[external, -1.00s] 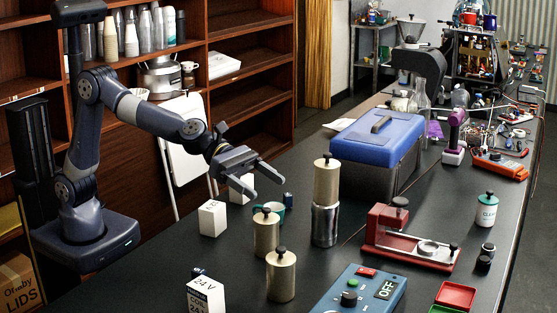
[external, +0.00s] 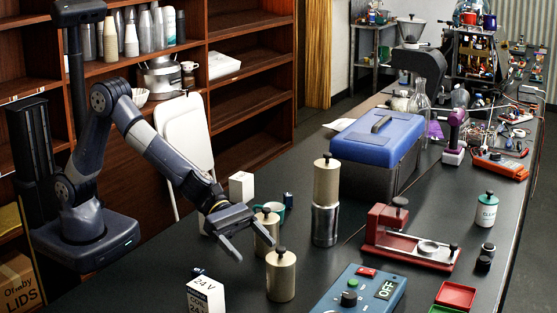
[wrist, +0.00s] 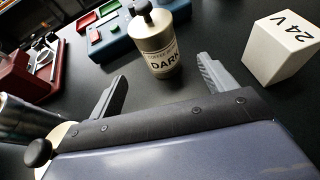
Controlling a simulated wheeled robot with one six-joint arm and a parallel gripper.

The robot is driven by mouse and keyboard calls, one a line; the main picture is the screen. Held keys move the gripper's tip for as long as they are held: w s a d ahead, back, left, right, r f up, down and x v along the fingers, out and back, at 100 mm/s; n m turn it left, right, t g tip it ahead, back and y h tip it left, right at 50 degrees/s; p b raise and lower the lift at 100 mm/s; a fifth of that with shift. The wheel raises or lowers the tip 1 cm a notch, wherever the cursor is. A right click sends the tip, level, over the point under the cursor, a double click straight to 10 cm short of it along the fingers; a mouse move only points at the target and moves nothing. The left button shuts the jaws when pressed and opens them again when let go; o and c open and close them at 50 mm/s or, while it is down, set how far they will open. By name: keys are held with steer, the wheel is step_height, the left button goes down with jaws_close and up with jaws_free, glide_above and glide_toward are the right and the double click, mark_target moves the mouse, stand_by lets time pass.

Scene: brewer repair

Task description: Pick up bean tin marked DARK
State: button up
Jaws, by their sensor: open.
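The bean tin marked DARK (wrist: 162,52) is a cream cylinder with a black knob lid, upright on the black bench. It appears to be the front tin (external: 281,277) in the external view. My gripper (external: 253,244) is open and empty, tilted down, beside and above it. In the wrist view the tin stands ahead of the gap between my fingers (wrist: 163,72), apart from both. A second cream tin (external: 266,238) is partly hidden by my gripper; its black knob (wrist: 38,152) shows at the lower left of the wrist view.
A white 24 V box (wrist: 280,48) stands right of the DARK tin in the wrist view. A blue control box (external: 365,290) is on its other side. A tall tin-and-steel grinder (external: 325,200) and red press (external: 410,237) stand farther back.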

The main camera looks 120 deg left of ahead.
steer(key=p, duration=0.2)
glide_toward(290, 285)
steer(key=shift+w+d+f, duration=0.2)
steer(key=shift+w+f, duration=0.4)
steer(key=p+x, duration=0.2)
steer(key=x, duration=0.2)
steer(key=shift+w+r, duration=0.1)
steer(key=shift+w, duration=0.15)
steer(key=shift+w+d+f+p, duration=0.1)
steer(key=shift+w+f+p, duration=0.15)
steer(key=shift+w+p, duration=0.1)
jaws_close()
